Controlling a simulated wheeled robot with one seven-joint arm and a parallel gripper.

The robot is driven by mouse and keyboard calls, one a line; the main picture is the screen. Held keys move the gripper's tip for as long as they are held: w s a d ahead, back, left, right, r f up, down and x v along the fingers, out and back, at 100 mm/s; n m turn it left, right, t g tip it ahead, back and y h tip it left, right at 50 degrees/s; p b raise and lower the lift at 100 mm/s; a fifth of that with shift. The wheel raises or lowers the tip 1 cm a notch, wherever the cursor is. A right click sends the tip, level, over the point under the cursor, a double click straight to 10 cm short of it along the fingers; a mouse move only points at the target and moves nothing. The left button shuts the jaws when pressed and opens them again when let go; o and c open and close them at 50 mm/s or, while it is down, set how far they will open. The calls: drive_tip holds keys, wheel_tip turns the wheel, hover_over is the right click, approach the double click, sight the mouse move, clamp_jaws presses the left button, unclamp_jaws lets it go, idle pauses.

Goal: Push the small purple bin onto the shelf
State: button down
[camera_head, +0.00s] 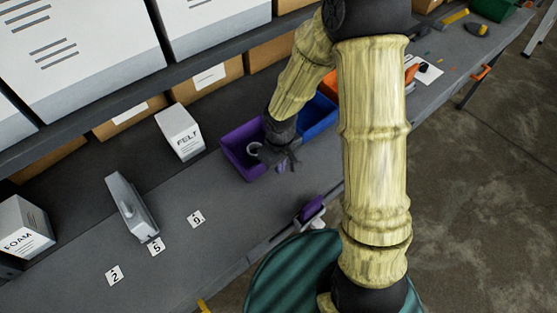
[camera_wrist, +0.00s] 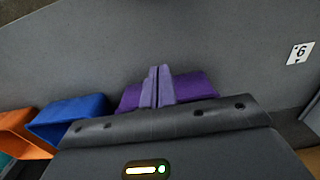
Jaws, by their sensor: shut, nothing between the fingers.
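The small purple bin (camera_head: 232,150) stands on the grey bench, left of the blue bin. My gripper (camera_head: 291,163) is at the bin's near right side, low over the bench, and partly covers it. I cannot tell whether the fingers touch the bin. A grey shelf (camera_head: 215,57) runs above the back of the bench and bears large white boxes; the bin is below it.
A blue bin (camera_head: 318,117) and an orange bin (camera_wrist: 25,135) stand beside the purple one. A FELT box (camera_head: 180,131), a grey tool (camera_head: 130,206) and number cards (camera_head: 196,219) lie to the left. Cardboard boxes (camera_head: 208,80) line the back. A purple-handled thing (camera_head: 311,208) is at the front edge.

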sight(271, 174)
wheel_tip(271, 174, down, 6)
drive_tip(key=shift+f, duration=0.1)
drive_tip(key=shift+w+a+f+p, duration=0.15)
drive_tip(key=shift+w+a+p, duration=0.05)
drive_tip(key=shift+p, duration=0.1)
drive_tip(key=shift+w+a+p, duration=0.35)
drive_tip(key=shift+w, duration=0.2)
drive_tip(key=shift+w+a+p, duration=0.3)
drive_tip(key=shift+w+p, duration=0.05)
drive_tip(key=shift+w, duration=0.15)
drive_tip(key=shift+w+a+f, duration=0.1)
drive_tip(key=shift+w+a, duration=0.25)
drive_tip(key=shift+w, duration=0.15)
